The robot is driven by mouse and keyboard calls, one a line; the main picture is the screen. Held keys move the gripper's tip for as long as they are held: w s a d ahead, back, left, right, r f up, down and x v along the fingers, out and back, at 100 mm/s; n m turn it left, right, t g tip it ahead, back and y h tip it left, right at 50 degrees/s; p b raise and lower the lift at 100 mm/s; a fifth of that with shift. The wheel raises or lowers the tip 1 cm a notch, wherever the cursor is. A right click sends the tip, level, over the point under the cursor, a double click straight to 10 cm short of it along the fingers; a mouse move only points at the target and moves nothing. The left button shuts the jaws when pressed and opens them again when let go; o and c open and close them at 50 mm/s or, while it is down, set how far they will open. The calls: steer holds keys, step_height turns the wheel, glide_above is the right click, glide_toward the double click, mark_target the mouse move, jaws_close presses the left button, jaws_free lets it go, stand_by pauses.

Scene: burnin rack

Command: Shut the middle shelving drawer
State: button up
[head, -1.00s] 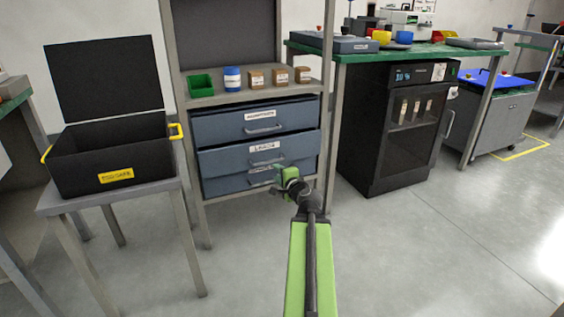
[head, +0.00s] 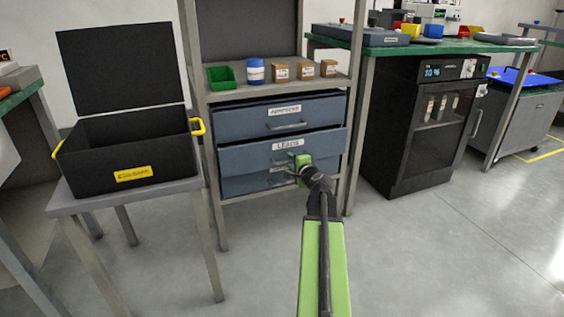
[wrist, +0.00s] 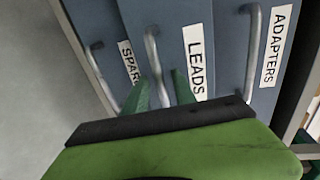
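The middle shelving drawer (head: 245,159) is blue-grey, labelled LEADS, and stands out a little past the drawers above and below. Its front also fills the middle of the wrist view (wrist: 172,20), with its metal handle (wrist: 152,50). My gripper (head: 298,162) is in front of this drawer at its handle, partly hiding it in the head view. In the wrist view my gripper's two green fingers (wrist: 160,82) are apart, with the near end of the LEADS handle between them. I cannot tell whether they touch it.
The ADAPTERS drawer (head: 240,122) is above and a lower drawer (head: 245,185) below. The shelf above holds a green bin (head: 221,78), a blue-and-white tub (head: 255,71) and small brown boxes. An open black case (head: 100,160) stands left, a dark cabinet (head: 395,165) right. Floor in front is clear.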

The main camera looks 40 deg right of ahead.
steer(key=shift+w, duration=0.1)
steer(key=shift+w+a, duration=0.1)
steer(key=shift+a, duration=0.1)
jaws_close()
steer(key=shift+w+a, duration=0.15)
steer(key=shift+a, duration=0.1)
stand_by(0.9)
